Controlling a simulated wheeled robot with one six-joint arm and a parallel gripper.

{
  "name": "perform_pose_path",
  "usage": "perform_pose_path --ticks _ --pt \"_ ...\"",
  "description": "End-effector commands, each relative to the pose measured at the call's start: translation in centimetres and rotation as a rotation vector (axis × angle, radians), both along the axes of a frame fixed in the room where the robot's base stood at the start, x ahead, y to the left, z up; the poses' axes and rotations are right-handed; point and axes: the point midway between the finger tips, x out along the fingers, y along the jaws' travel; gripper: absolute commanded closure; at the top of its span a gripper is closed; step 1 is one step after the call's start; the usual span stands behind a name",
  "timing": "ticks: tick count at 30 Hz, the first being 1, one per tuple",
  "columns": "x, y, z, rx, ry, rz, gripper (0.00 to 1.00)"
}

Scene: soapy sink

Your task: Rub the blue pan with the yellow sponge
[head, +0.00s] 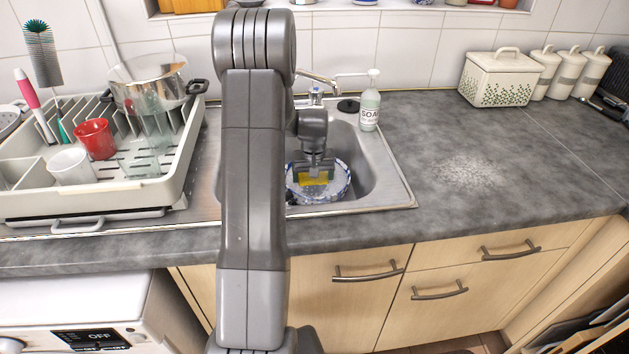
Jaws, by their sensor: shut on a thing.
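The yellow sponge (313,179) is in my gripper (314,171), which is shut on it inside the sink. The sponge sits over the blue-rimmed round pan (341,192) in the sink basin, and whitish suds or water seem to fill the pan. Whether the sponge touches the pan's bottom cannot be told from this view. My arm hides the left part of the sink and the pan's left edge is close to it.
A soap bottle (370,104) stands at the sink's back right, by the faucet (317,92). A loaded dish rack (180,170) is on the left. A white bread box (498,78) stands at the back right. The counter (510,190) right of the sink is mostly clear.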

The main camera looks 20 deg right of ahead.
Motion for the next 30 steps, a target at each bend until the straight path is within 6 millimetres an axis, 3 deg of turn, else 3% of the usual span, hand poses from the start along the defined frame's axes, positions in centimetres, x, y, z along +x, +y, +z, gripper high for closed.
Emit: perform_pose_path --ticks 7,17,23,30 --pt "2.1 0.4 -0.5 0.002 0.001 0.001 0.37" --pt "2.4 -1.0 -0.4 0.002 0.002 -0.002 0.37" --pt "2.0 -1.3 -0.4 0.002 0.004 -0.001 0.37" --pt "-0.1 -1.4 -0.3 0.004 0.007 -0.002 0.37"
